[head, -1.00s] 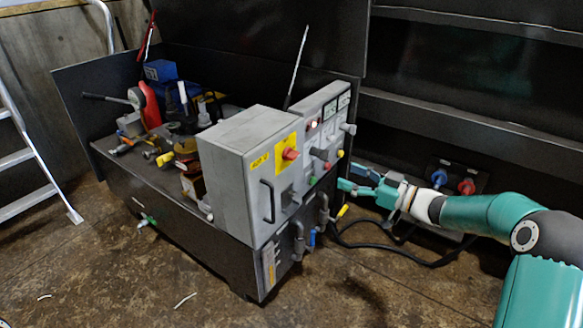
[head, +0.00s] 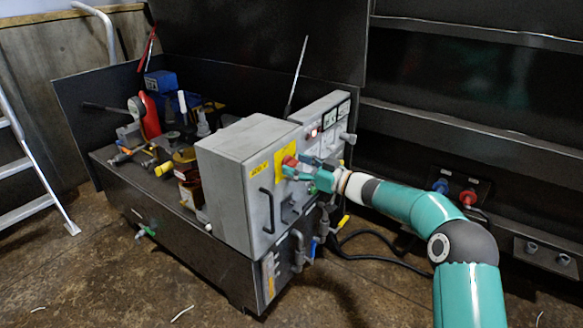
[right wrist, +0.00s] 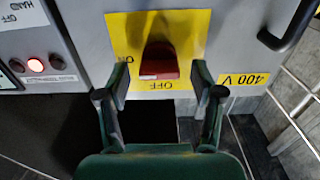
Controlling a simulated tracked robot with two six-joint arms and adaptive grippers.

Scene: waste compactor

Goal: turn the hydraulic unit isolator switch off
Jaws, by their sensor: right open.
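The isolator switch is a red knob (head: 290,161) on a yellow plate (head: 286,150), on the front of the grey cabinet (head: 235,165). In the right wrist view the red knob (right wrist: 158,66) shows upside down, with ON printed at the plate's left and OFF below the knob. I cannot tell for sure which mark the knob points to. My right gripper (head: 298,169) is open in front of the switch. In the right wrist view its fingers (right wrist: 160,82) are on either side of the knob's lower end, with visible gaps. My left gripper is out of view.
A black door handle (head: 267,210) is on the cabinet below the switch. A second control panel with a lit red lamp (head: 315,133) stands beside the cabinet. Tools clutter the bench behind. Pipes and a cable run near the floor. A ladder (head: 35,165) stands at far left.

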